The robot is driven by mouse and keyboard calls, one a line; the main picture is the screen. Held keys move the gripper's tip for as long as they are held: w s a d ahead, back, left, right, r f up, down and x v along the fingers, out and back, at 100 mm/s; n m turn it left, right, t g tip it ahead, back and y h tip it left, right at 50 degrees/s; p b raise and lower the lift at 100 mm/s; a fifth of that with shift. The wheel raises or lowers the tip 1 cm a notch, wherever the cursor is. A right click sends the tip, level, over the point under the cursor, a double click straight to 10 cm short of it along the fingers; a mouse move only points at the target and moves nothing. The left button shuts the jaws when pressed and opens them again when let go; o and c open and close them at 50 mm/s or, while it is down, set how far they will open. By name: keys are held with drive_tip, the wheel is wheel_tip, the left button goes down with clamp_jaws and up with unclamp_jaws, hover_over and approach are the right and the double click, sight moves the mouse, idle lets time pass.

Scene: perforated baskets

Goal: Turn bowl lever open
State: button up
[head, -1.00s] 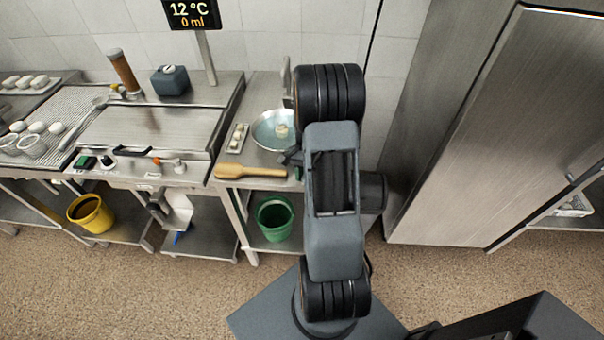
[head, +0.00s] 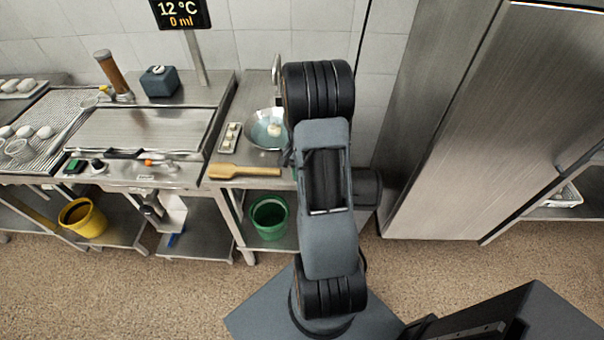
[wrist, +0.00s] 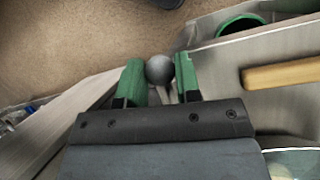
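A dark grey ball knob (wrist: 160,70), seemingly the end of the lever, sits between the green fingertips of my gripper (wrist: 160,78) in the wrist view. Both fingers appear to touch its sides. The lever's shaft is mostly hidden beneath the gripper. The metal bowl (head: 253,141) holds bluish water and a pale round item at the back of the right counter. Its rim also shows at the lower right of the wrist view (wrist: 296,152). In the head view my arm hides the knob and most of my gripper, which is just right of the bowl.
A wooden paddle (head: 245,171) lies on the counter's front edge; in the wrist view it is right of my gripper (wrist: 285,73). A narrow tray (head: 229,147) of pale pieces stands left of the bowl. A green bucket (head: 269,218) is below. A tall steel cabinet (head: 450,130) stands right.

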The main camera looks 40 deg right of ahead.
drive_tip(key=o, duration=0.5)
drive_tip(key=shift+c, duration=0.2)
drive_tip(key=b+v, duration=0.1)
drive_tip(key=v, duration=1.2)
drive_tip(key=shift+d+r, duration=0.2)
drive_tip(key=shift+r, duration=0.15)
drive_tip(key=shift+w, duration=0.15)
